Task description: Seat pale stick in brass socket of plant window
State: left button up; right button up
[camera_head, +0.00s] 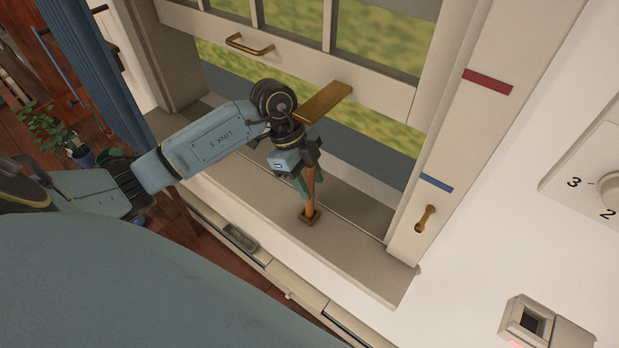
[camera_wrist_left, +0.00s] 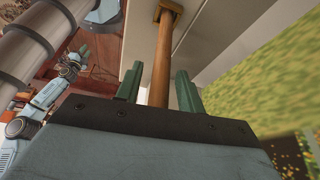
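The stick (camera_head: 310,188) is orange-brown wood and stands roughly upright on the sill of the window. Its lower end meets the small square brass socket (camera_head: 303,221); how deep it sits is too small to tell. In the left wrist view the stick (camera_wrist_left: 161,75) runs to the socket (camera_wrist_left: 168,7). My left gripper (camera_head: 309,184) is around the stick, with its green fingers on either side. A gap shows between stick and fingers in the wrist view, so it looks open. My right gripper (camera_wrist_left: 84,50) appears small in the left wrist view; its fingers are unclear.
The raised sash has a brass handle (camera_head: 249,45). A flat brass plate (camera_head: 322,103) juts close above my left wrist. The window frame (camera_head: 440,165) rises at right, with a small brass fitting (camera_head: 426,219). A grey tray (camera_head: 240,237) lies below the sill. A potted plant (camera_head: 62,135) stands left.

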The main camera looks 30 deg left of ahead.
pick_arm(q)
jog(key=shift+a+r, duration=0.15)
jog(key=shift+r, duration=0.3)
jog(key=a+r+b, duration=0.2)
jog(key=a+r, duration=0.2)
jog(key=a, duration=0.9)
jog(key=shift+s+a, duration=0.3)
jog(key=shift+s, duration=0.05)
jog(key=shift+s+f, duration=0.1)
